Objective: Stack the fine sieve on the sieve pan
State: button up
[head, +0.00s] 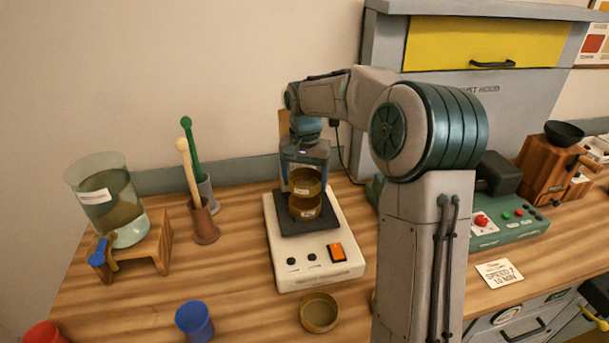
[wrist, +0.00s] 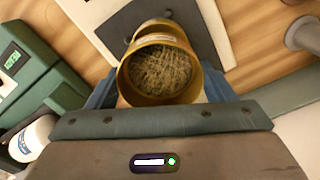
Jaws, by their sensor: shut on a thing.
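My gripper (head: 305,173) is shut on the fine sieve (head: 306,187), a short brass ring with a pale label. The wrist view looks into this sieve (wrist: 160,72) and shows its mesh floor, with a finger on each side. The sieve pan (head: 304,209), a similar brass ring with a label, stands on the dark plate of the white shaker (head: 316,260). The held sieve is directly above the pan in the head view. The pan's rim (wrist: 156,27) shows past the sieve in the wrist view. I cannot tell whether the two touch. The labels are too small to read.
Another brass sieve (head: 319,313) lies on the table in front of the shaker. A blue cup (head: 195,321) and a red cup (head: 45,333) stand front left. A glass vessel (head: 107,197) and brush holders (head: 204,222) stand left. A green control box (head: 508,228) is right.

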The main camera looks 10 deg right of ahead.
aim_at(305, 185)
jog(key=shift+f+b, duration=0.95)
jog(key=shift+f, duration=0.65)
jog(key=shift+f, duration=0.45)
dwell(0.4)
jog(key=o, duration=0.8)
jog(key=shift+c, duration=0.2)
jog(key=shift+r, duration=0.1)
notch_tip(305, 185, up, 11)
jog(key=p, duration=0.8)
jog(key=shift+s, duration=0.1)
